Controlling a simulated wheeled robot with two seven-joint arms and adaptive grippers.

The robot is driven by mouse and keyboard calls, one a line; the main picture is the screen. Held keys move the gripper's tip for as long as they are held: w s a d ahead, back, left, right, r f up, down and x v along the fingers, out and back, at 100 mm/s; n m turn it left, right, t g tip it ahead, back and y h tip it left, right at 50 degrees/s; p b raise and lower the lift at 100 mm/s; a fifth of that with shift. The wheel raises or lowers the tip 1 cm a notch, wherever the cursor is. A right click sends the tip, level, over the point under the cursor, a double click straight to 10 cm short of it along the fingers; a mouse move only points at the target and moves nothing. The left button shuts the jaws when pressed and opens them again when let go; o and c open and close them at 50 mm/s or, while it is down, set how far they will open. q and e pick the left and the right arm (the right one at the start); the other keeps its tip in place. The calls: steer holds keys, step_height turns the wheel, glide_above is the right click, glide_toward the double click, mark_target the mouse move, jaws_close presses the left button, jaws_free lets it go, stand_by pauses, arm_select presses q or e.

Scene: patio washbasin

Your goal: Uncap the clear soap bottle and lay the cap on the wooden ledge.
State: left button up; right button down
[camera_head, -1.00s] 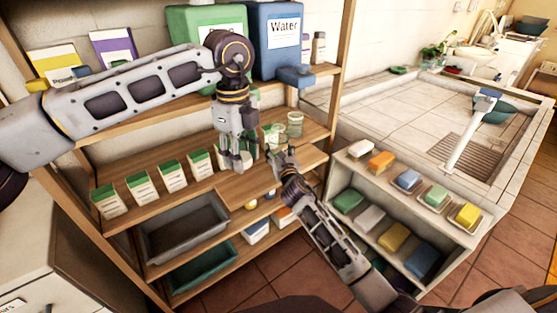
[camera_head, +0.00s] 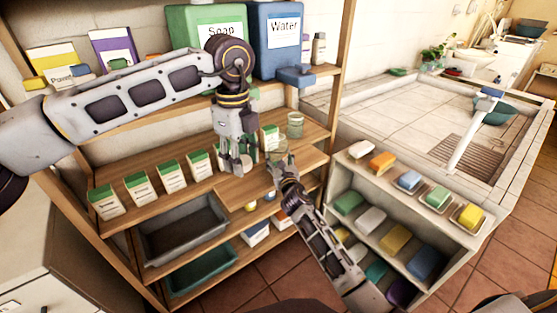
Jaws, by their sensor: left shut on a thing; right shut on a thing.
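My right gripper (camera_head: 280,165) reaches up from the lower right and is shut on a small clear, greenish container (camera_head: 277,151), seemingly the clear soap bottle. The container is to the right of the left gripper and apart from it. I cannot clearly see a cap. The wooden ledge (camera_head: 243,190) is bare at its front, below the grippers.
A second clear container (camera_head: 295,125) stands farther back on the shelf. White-and-green boxes (camera_head: 172,175) line the shelf to the left. A green-and-white box (camera_head: 269,137) stands behind the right gripper. A grey tub (camera_head: 183,228) sits below; soap bars (camera_head: 408,181) lie to the right.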

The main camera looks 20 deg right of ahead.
steer(key=shift+f, duration=0.1)
steer(key=shift+c, duration=2)
jaws_free()
steer(key=shift+r, duration=0.2)
steer(key=s, duration=1.2)
steer(key=shift+a+p, duration=0.25)
steer(key=shift+p, duration=0.15)
